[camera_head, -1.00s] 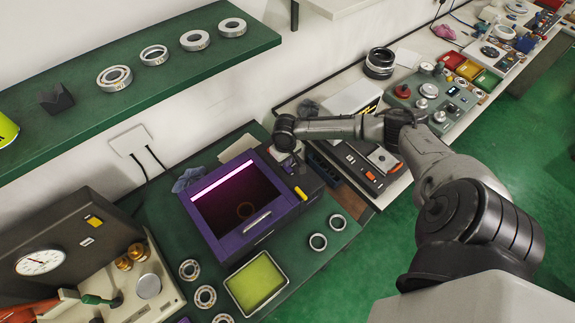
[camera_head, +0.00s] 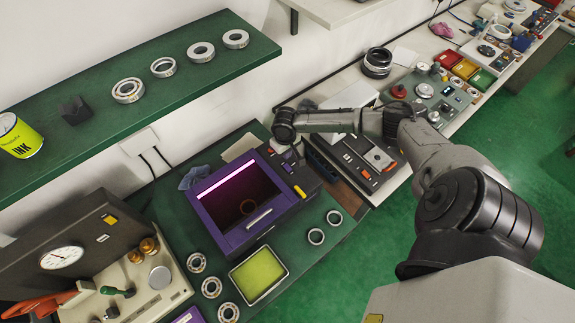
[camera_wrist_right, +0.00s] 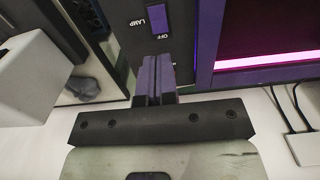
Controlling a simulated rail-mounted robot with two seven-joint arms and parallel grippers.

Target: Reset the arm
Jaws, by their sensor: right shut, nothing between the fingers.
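My right arm reaches across the head view to the dark side panel of the purple-framed lamp box (camera_head: 213,233). My right gripper (camera_wrist_right: 158,62) is shut and empty. In the wrist view its fingertips are just below the purple rocker switch (camera_wrist_right: 157,46), marked LAMP and OFF; I cannot tell whether they touch it. In the head view the gripper is small and mostly hidden by the wrist. The lamp box's light strip glows pink, and a ring shows dimly inside. My left arm is not in view.
Bearing rings (camera_head: 196,262) lie on the green bench beside a yellow-green tray (camera_head: 284,263). A shelf (camera_head: 185,95) with rings and an ink can (camera_head: 18,136) is above. A gauge unit (camera_head: 62,257) stands left, and a control panel (camera_head: 371,160) is right of the box.

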